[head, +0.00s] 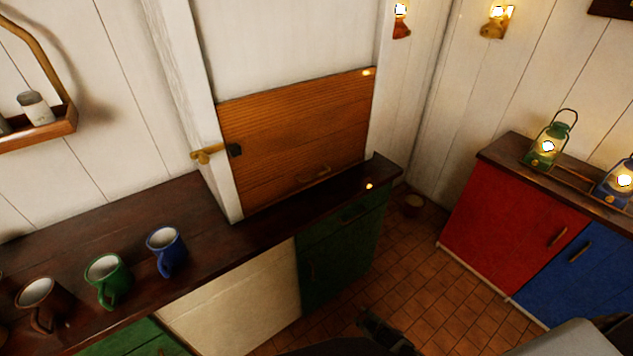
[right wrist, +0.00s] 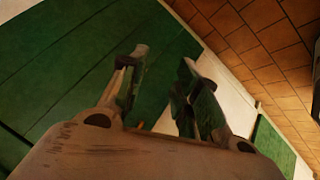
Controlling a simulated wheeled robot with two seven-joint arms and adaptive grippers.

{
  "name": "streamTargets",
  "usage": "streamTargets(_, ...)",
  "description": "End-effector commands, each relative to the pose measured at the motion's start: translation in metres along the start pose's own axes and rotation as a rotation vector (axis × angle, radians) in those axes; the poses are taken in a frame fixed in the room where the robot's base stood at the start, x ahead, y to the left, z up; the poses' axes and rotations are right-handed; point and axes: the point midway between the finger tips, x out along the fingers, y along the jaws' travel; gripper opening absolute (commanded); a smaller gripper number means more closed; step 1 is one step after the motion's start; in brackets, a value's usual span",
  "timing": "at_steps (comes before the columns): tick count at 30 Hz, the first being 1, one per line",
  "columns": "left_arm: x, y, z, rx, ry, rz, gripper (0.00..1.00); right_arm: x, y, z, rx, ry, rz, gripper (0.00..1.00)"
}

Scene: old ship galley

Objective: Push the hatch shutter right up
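The hatch shutter (head: 290,132) is a brown wooden panel between white posts in the head view. It is down, with its lower edge at the dark counter. A brass catch (head: 207,153) with a dark piece is on the left post. My right gripper (head: 385,330) is low at the bottom of the head view, well below and apart from the shutter. In the right wrist view its two fingers (right wrist: 163,62) are spread with nothing between them. My left gripper is not in view.
Brown, green (head: 107,277) and blue (head: 167,250) mugs stand on the dark counter (head: 215,243) at left. Green and cream cupboards are below it. Red (head: 505,225) and blue cupboards with lanterns (head: 546,145) stand at right. Tiled floor (head: 415,265) lies between.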

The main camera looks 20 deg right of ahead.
Motion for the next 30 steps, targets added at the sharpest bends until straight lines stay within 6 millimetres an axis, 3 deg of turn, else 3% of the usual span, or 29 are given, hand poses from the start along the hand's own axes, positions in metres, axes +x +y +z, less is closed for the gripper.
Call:
streamTargets(3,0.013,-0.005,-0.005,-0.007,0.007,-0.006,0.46,0.008,0.04,-0.048,-0.097,0.106,0.067,0.32)
streamTargets(7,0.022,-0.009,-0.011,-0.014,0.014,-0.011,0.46,0.006,0.079,-0.1,-0.201,0.212,0.141,0.32)
streamTargets(15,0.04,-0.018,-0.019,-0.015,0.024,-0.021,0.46,-0.022,0.149,-0.202,-0.424,0.41,0.315,0.32)
streamTargets(21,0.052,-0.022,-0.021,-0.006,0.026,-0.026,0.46,-0.056,0.185,-0.262,-0.573,0.522,0.444,0.32)
streamTargets(30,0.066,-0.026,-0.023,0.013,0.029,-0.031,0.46,-0.112,0.219,-0.331,-0.754,0.644,0.62,0.32)
